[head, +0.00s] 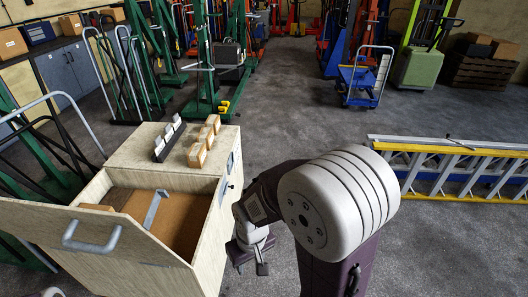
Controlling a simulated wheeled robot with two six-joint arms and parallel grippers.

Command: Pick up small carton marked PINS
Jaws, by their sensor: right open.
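Several small brown cartons with pale labels (203,143) stand in a row on top of the wooden cabinet (135,147). Their labels are too small to read, so I cannot tell which is marked PINS. My right gripper (250,264) is open and empty. It points down beside the right side of the cabinet, apart from the cartons and nearer to me. My right arm's large grey joint hides part of the floor. My left gripper is not in view.
A drawer (110,254) with a grey handle is pulled open toward me, with brown contents and a grey metal piece (155,207) inside. A dark rack with white items (168,139) stands left of the cartons. A ladder (460,170) lies at right. Middle floor is clear.

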